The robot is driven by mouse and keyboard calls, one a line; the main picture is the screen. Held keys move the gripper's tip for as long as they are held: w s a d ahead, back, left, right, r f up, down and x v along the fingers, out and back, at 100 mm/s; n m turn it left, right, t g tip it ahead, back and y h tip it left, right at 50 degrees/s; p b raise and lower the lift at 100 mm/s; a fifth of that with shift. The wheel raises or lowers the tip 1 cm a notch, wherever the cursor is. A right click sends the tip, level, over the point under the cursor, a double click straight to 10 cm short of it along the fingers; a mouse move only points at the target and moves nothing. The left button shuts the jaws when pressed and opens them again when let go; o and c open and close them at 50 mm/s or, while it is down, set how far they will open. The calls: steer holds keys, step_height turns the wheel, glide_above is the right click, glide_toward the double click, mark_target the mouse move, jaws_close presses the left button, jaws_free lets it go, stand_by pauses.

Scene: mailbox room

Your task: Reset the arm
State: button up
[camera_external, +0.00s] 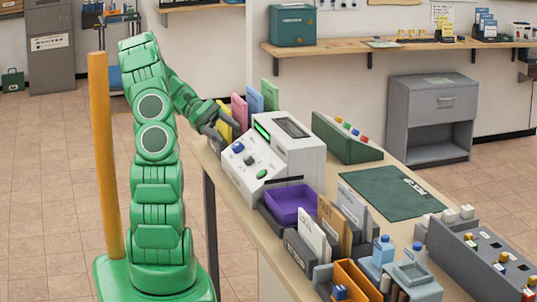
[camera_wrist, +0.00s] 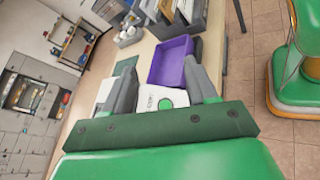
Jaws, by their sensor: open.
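My green arm is raised beside the counter in the external view, bent at the top. Its end reaches right and down toward the counter. My gripper (camera_external: 222,122) is close to the left side of a white machine (camera_external: 292,148) with buttons and a green-lit slot. In the wrist view my gripper (camera_wrist: 164,88) has its two grey fingers spread apart with nothing held between them. Part of the white machine, with a green button (camera_wrist: 165,103), shows between and beyond the fingers. I cannot tell whether a finger touches the machine.
A purple tray (camera_external: 287,208) and file holders stand on the counter in front of the machine. Coloured folders (camera_external: 254,97) stand behind my gripper. An orange post (camera_external: 104,160) rises left of my arm. A green mat (camera_external: 385,192) lies at right. The tiled floor at left is clear.

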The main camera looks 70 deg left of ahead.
steer(key=w+d+r+m+g+y, duration=0.2)
steer(key=d+m+g, duration=0.25)
steer(key=d, duration=0.95)
steer(key=w+d+r+m+g+y, duration=0.1)
steer(key=w+d+m+g+y, duration=0.25)
steer(key=d, duration=1.05)
steer(key=s+d+f+m+y, duration=0.1)
steer(key=s+d+m+y, duration=0.2)
steer(key=s+d+m, duration=0.2)
steer(key=s+d+f+m+g+y, duration=0.1)
steer(key=s+d+m+y, duration=0.3)
steer(key=s, duration=0.7)
steer(key=shift+d+f+m, duration=0.2)
steer(key=shift+d+m, duration=0.3)
steer(key=shift+d, duration=0.7)
steer(key=shift+s, duration=0.1)
